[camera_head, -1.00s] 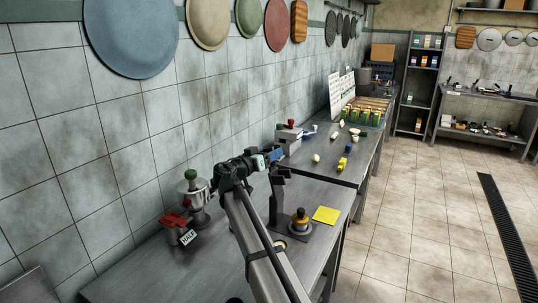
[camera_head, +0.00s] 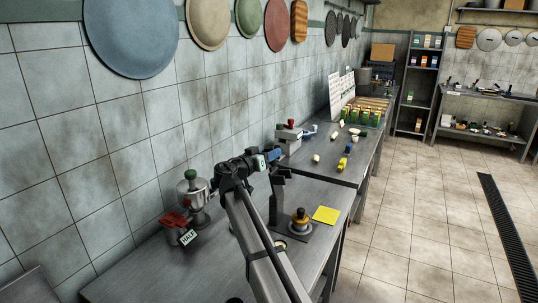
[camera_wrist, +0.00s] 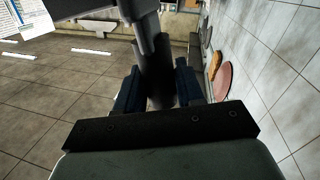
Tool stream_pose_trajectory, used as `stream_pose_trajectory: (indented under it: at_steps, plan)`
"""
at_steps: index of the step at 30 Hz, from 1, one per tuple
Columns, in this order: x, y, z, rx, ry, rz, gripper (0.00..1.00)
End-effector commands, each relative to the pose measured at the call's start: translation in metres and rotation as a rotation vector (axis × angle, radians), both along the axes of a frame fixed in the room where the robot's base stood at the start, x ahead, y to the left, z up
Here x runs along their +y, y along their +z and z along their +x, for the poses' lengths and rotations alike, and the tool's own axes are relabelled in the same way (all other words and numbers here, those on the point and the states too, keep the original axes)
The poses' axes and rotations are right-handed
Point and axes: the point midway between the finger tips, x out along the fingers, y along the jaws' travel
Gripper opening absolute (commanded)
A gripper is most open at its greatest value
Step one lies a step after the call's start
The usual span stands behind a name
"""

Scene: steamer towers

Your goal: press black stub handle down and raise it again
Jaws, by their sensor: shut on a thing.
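The black stub handle (camera_wrist: 155,72) shows in the wrist view as a dark cylinder between the two dark blue fingers of my gripper (camera_wrist: 158,86). My gripper is shut on it. In the head view my gripper (camera_head: 272,155) is at the top of a dark upright stand (camera_head: 276,205), and the handle there is mostly hidden by the gripper and the arm. The stand rises from the bench. Beside its foot is a round brass-coloured piece with a black knob (camera_head: 300,220), which my gripper does not touch.
A yellow square (camera_head: 325,215) lies right of the stand. A metal pot with a green knob (camera_head: 193,188) and a red-topped device with a HALT sign (camera_head: 188,238) stand left of my arm. A second bench behind holds small loose pieces (camera_head: 345,160). The tiled wall is close on the left.

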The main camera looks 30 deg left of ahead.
Motion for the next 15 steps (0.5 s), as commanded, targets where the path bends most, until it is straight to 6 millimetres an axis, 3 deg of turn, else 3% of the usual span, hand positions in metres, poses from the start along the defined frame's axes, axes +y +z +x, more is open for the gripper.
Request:
stream_pose_trajectory:
  at_steps: [8, 15]
  plan:
    - [-0.025, 0.004, -0.001, 0.000, -0.003, 0.133, 0.03]
    - [-0.063, 0.005, -0.002, 0.000, -0.005, 0.343, 0.03]
